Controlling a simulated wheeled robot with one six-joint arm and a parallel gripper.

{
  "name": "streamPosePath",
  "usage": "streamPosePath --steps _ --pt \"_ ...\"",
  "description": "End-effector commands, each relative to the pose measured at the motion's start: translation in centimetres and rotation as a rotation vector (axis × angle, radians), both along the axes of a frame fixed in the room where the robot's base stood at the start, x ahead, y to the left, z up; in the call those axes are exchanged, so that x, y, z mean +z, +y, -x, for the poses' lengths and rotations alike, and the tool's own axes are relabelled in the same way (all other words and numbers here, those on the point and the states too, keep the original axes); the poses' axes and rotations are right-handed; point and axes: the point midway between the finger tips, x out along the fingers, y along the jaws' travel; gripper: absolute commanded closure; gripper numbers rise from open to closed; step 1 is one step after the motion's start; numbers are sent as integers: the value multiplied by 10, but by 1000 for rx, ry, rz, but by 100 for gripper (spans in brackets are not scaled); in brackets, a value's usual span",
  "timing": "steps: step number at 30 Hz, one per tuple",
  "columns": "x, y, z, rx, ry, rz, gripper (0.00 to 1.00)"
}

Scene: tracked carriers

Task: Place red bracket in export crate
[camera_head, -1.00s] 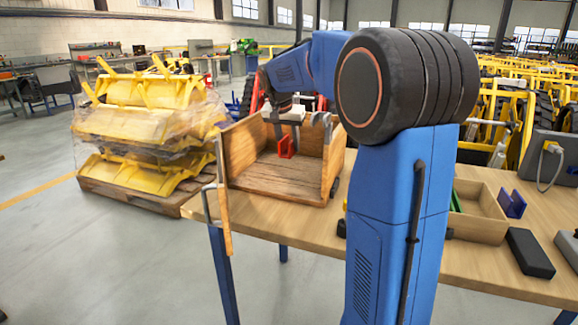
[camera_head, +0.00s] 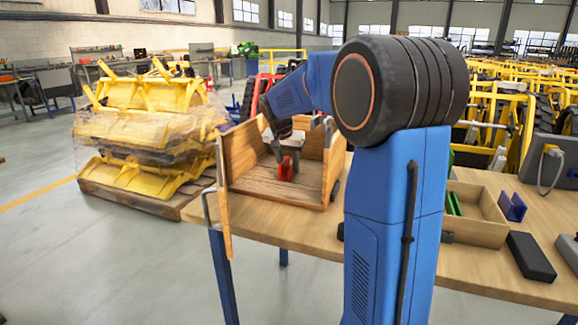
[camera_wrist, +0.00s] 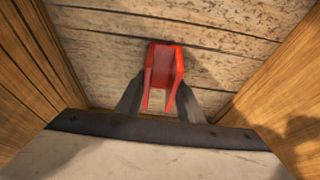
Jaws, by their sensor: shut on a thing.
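The red bracket (camera_head: 285,168) is inside the wooden export crate (camera_head: 240,150), low over its plank floor. The crate stands on the workbench, and its front side hangs open toward me. My gripper (camera_head: 287,160) reaches down into the crate and is shut on the bracket. In the wrist view the red bracket (camera_wrist: 165,68) sits between the two dark fingers of my gripper (camera_wrist: 160,102), with the crate's floor planks (camera_wrist: 100,50) behind it and side walls left and right. I cannot tell whether the bracket touches the floor.
A pallet of wrapped yellow parts (camera_head: 150,130) stands on the floor left.

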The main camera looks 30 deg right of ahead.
Motion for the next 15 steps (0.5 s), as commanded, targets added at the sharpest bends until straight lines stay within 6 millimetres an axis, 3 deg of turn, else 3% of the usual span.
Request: streamPosePath --steps 1,2,3,15 --pt "-1 0 0 0 0 0 98" --pt "-1 0 0 0 0 0 59" --pt "-1 0 0 0 0 0 49" --pt "3 0 0 0 -1 0 47"
